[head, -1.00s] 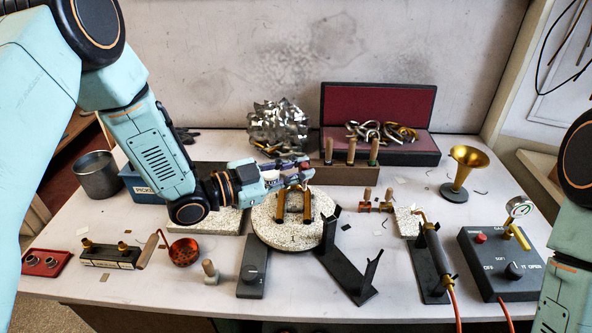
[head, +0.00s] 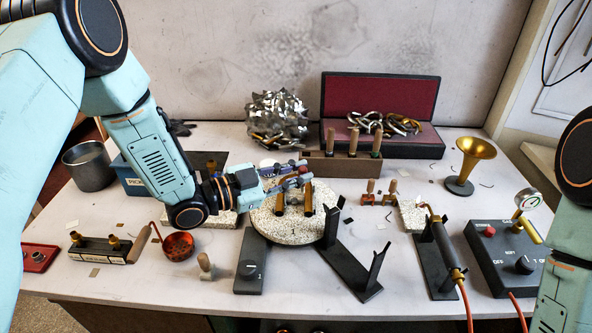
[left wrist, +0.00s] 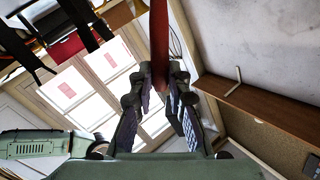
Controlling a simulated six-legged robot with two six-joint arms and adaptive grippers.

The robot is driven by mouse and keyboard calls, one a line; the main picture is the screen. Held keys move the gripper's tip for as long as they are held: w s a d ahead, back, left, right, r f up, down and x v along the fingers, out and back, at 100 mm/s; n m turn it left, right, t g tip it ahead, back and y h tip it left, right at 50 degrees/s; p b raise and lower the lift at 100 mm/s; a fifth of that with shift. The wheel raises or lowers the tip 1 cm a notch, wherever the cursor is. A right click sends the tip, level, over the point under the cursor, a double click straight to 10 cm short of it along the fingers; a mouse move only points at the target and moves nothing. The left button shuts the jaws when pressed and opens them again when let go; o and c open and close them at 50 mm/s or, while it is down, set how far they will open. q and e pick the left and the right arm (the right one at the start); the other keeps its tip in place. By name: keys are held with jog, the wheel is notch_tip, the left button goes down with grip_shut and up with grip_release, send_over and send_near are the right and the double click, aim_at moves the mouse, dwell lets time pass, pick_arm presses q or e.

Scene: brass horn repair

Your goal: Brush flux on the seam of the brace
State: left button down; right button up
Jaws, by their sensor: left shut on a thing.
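My left gripper (head: 297,173) is over the back part of the round pale soldering board (head: 265,228). In the left wrist view, the left gripper (left wrist: 156,82) is shut on a slim dark-red handle (left wrist: 159,38), which looks like the flux brush. Its bristle end cannot be made out. The brace work, with two brass tubes (head: 308,200), stands on the board just below and in front of the fingers. The fingers partly cover it, and the seam is too small to see. I cannot tell whether the brush touches it. My right gripper is out of view.
A wooden tool block (head: 340,167) stands behind. A torch on its stand (head: 437,265) and a gas box (head: 490,255) are at right, a red-brown ladle (head: 178,246) at left.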

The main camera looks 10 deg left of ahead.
pick_arm(q)
jog(key=shift+f, duration=0.5)
jog(key=shift+d+b, duration=0.1)
jog(key=shift+b, duration=0.2)
jog(key=shift+d+f, duration=0.15)
jog(key=shift+f, duration=0.15)
jog(key=shift+s, duration=0.1)
